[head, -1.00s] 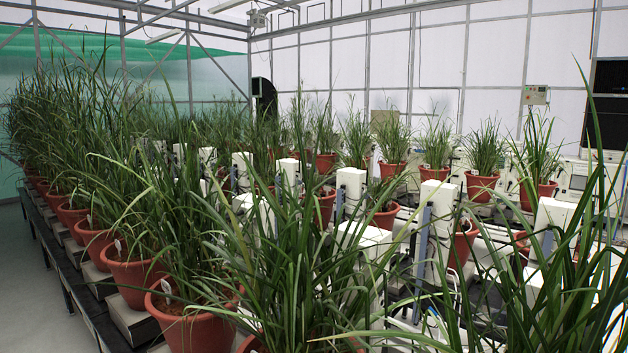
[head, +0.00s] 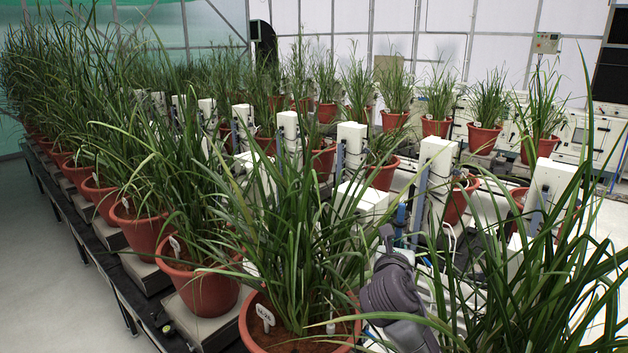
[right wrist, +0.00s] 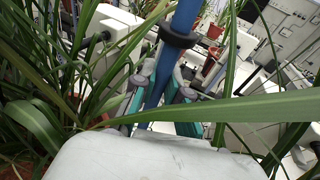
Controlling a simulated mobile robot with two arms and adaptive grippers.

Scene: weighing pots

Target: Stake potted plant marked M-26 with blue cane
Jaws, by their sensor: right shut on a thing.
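The potted plant with a white tag that appears to read M-26 (head: 265,341) stands at the bottom centre of the head view. Its long green leaves fan out over the terracotta pot. In the right wrist view, my right gripper (right wrist: 165,88) is shut on the blue cane (right wrist: 184,22), its teal-padded fingers on either side. A dark ring sits around the cane above the fingers. The cane's lower end is hidden. In the head view my grey right arm is just right of the M-26 plant, partly behind leaves. My left gripper is out of view.
Rows of potted plants (head: 205,290) stand on weighing units at left and behind. White posts (head: 436,165) with blue strips rise between them. Long leaves (head: 560,270) cross the lower right. Grey floor (head: 50,270) is clear at far left.

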